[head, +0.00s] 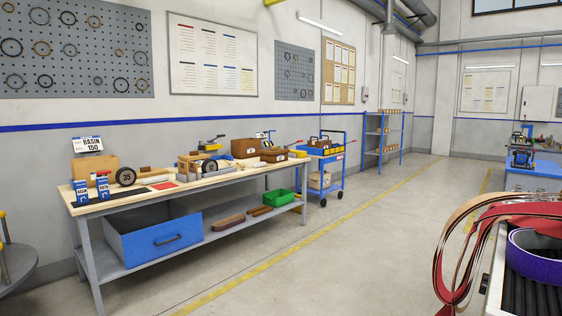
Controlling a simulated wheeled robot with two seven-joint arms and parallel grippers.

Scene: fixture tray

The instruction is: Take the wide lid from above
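I cannot make out a wide lid or a fixture tray in the head view. Neither of my grippers is in view. The long workbench (220,178) on the left carries small boxes, tools and a dark disc marked 35 (126,176), but none of these is clearly a lid.
A blue drawer (165,238) and a green bin (279,198) sit under the bench. A blue trolley (325,168) and blue shelf (383,135) stand farther back. Red bands (515,212) and a purple roll (540,256) are close at right. The middle floor is clear.

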